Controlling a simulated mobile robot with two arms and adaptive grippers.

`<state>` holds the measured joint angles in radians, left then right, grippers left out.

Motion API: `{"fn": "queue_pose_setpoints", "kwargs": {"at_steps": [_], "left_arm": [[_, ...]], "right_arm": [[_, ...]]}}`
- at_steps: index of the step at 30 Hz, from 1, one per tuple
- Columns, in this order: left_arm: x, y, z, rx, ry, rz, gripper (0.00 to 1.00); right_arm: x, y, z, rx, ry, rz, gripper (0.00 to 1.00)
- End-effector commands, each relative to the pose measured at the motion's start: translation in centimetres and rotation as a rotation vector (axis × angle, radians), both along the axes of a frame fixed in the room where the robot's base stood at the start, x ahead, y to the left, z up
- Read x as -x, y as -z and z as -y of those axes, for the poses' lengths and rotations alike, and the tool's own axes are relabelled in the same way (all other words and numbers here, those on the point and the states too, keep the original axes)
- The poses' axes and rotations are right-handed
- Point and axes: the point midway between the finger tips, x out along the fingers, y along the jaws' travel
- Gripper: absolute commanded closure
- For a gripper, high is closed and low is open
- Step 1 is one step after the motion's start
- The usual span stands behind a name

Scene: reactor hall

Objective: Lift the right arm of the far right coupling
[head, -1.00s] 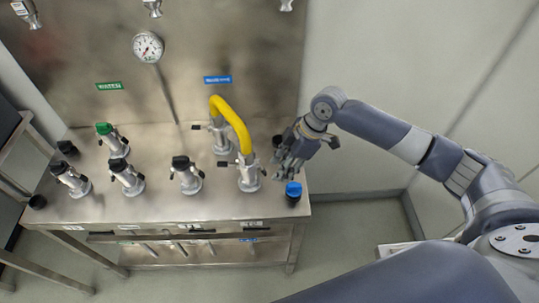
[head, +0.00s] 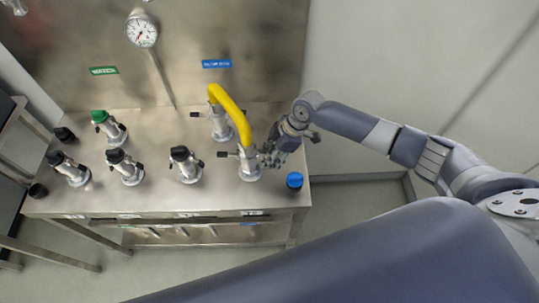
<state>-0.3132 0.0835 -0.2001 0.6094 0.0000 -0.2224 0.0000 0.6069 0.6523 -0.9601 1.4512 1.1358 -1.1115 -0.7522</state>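The far right coupling (head: 249,167) stands upright on the steel bench, with one end of the yellow hose (head: 231,112) on its top. Its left arm (head: 228,154) sticks out to the left. Its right arm is hidden behind or among my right gripper's fingers. My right gripper (head: 268,155) is close against the right side of this coupling, near its upper part. I cannot tell whether it touches the arm or how far the fingers are apart. My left gripper is not in view.
A blue cap (head: 295,181) stands on the bench (head: 215,198) just right of the coupling. The hose's other end sits on a coupling (head: 219,124) behind. Several black-capped couplings and a green-capped one (head: 106,125) stand to the left. A gauge (head: 141,32) is on the back panel.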

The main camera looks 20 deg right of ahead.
Motion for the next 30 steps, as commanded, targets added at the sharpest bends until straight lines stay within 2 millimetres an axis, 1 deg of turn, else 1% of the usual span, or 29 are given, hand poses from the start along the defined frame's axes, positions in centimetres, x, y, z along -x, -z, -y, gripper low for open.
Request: {"fn": "queue_pose_setpoints", "kwargs": {"at_steps": [3,7,10,14,15,17,18,19,25,28,30], "left_arm": [[-1.4,-0.3,0.1,0.002,0.0,0.02,0.84],[-2.9,-0.5,0.3,0.005,0.0,0.043,0.84],[-3.0,-0.5,0.3,0.006,0.001,0.046,0.84],[-2.6,-0.4,0.4,0.006,0.0,0.039,0.84],[-2.4,-0.4,0.4,0.007,0.0,0.035,0.84],[-2.1,-0.4,0.5,0.007,-0.001,0.031,0.84],[-1.9,-0.4,0.5,0.008,-0.001,0.029,0.84],[-1.8,-0.4,0.5,0.007,-0.001,0.027,0.84],[-1.4,-0.5,0.6,0.008,-0.001,0.021,0.84],[-1.5,-1.4,0.6,0.008,-0.001,0.021,0.84],[-1.5,-2.3,0.6,0.008,-0.001,0.021,0.84]], "right_arm": [[0.0,0.9,-0.4,0.001,-0.001,-0.001,0.63],[-0.1,1.2,-0.5,0.0,-0.001,-0.001,0.63],[-0.1,1.3,-0.5,0.0,-0.001,0.0,0.63],[-0.1,1.3,-0.5,0.001,-0.001,-0.001,0.63],[-0.1,1.3,-0.5,0.001,-0.001,-0.001,0.72],[-0.1,1.3,-0.5,0.001,-0.001,-0.001,0.86],[-0.1,1.3,-0.5,0.001,-0.001,-0.001,0.95],[-0.1,1.3,-0.5,0.001,-0.001,-0.001,1.0],[-0.1,1.2,-0.5,0.005,-0.002,-0.002,1.0],[-0.1,0.7,-0.6,0.043,-0.004,-0.014,1.0],[0.0,0.3,-0.5,0.095,-0.005,-0.03,1.0]]}}
